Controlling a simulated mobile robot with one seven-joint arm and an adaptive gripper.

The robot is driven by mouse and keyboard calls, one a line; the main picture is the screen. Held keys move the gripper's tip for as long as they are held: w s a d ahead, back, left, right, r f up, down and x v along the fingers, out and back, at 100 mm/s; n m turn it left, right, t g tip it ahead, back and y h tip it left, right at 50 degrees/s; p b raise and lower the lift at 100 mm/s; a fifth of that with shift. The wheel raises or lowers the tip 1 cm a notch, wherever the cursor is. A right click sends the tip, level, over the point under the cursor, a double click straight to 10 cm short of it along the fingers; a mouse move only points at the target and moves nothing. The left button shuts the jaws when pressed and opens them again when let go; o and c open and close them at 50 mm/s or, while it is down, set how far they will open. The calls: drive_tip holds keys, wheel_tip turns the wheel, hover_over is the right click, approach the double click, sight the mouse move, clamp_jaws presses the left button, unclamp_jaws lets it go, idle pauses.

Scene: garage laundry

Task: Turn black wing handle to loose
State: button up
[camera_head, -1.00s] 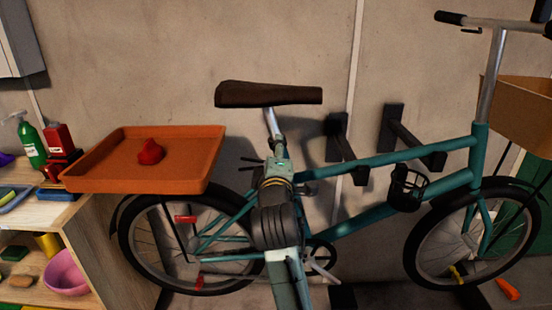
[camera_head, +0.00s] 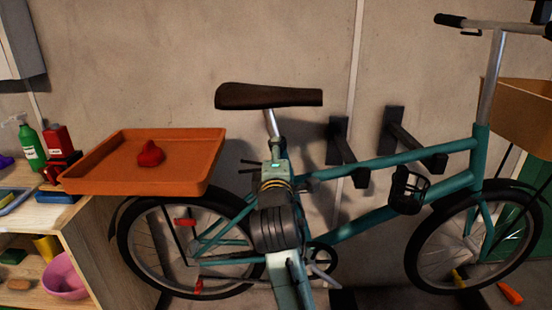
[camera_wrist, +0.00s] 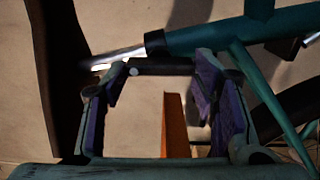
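The teal bicycle (camera_head: 360,166) stands against the wall with its brown saddle (camera_head: 268,96) on a silver seatpost (camera_head: 271,122). In the wrist view, the saddle (camera_wrist: 62,70) is a dark shape at left, and the seatpost (camera_wrist: 118,58) enters a black collar (camera_wrist: 155,42) on the teal tube. The black wing handle (camera_wrist: 165,66) shows as a dark bar beside the collar. My gripper (camera_wrist: 165,80) is open, its purple-padded fingers apart on either side of the bar, with a gap at the right finger; contact at the left is unclear. In the head view, my arm hides the handle.
An orange tray (camera_head: 110,184) with a red object (camera_head: 150,154) is left of the saddle; an orange edge shows in the wrist view (camera_wrist: 174,135). Black wall brackets (camera_head: 340,142) are right of the seatpost. Shelves (camera_head: 85,235) with bottles are at left.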

drive_tip(key=o, duration=0.4)
idle(0.4)
